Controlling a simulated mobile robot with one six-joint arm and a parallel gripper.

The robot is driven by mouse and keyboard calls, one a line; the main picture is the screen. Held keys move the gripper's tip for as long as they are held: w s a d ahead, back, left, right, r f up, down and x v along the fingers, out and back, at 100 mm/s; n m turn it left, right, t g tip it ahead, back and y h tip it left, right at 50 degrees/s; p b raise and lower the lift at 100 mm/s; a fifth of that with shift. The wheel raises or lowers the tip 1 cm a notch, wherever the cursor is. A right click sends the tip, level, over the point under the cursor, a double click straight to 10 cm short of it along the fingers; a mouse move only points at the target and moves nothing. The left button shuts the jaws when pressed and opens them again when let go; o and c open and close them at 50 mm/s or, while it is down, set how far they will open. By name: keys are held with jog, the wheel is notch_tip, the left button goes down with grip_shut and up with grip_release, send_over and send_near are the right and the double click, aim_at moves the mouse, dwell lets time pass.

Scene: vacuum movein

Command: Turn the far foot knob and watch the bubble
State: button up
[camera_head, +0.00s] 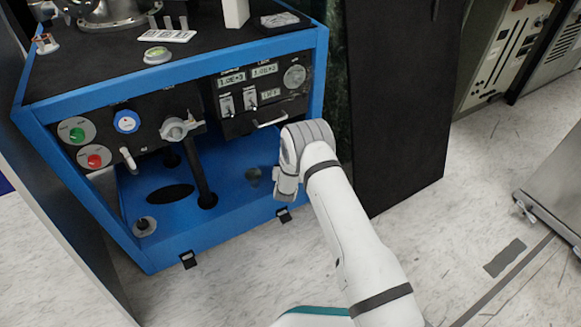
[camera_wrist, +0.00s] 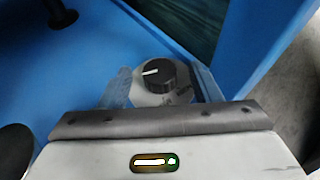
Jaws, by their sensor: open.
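In the wrist view, a black round knob (camera_wrist: 156,74) with a white pointer line sits on a pale grey disc. It stands between the two translucent fingers of my gripper (camera_wrist: 163,86), which are open on either side of it. I cannot tell whether they touch it. In the head view my gripper (camera_head: 276,184) reaches into the blue frame (camera_head: 225,222) at the right, over its floor. A dark blurred shape (camera_head: 253,176) shows beside the fingers. Another foot knob (camera_head: 144,226) is at the left front corner. The bubble level (camera_head: 157,55), round and greenish, lies on the black top; its bubble is too small to read.
A control panel (camera_head: 265,90) with switches and displays hangs above my gripper. A black post (camera_head: 200,170) and an oval hole (camera_head: 170,193) are to its left. The frame's blue upright (camera_head: 318,75) is close on the right. Open floor (camera_head: 235,280) lies in front.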

jog(key=shift+w+f, duration=0.1)
jog(key=shift+w, duration=0.15)
jog(key=c, duration=1)
jog(key=shift+a, duration=0.1)
jog(key=m+h, duration=0.1)
jog(key=m+h+b, duration=0.2)
jog(key=h, duration=0.1)
jog(key=shift+a+f+m+g, duration=0.1)
jog(key=shift+a+m+g, duration=0.2)
jog(key=shift+a+m, duration=0.1)
jog(key=shift+w+a+m+g+h+b, duration=0.1)
jog(key=shift+m+g+h+b, duration=0.1)
jog(key=shift+m+g+h, duration=0.9)
jog(key=shift+w+a+m+g+h+b, duration=0.15)
jog(key=shift+m+g+h, duration=0.45)
jog(key=shift+m+h, duration=0.9)
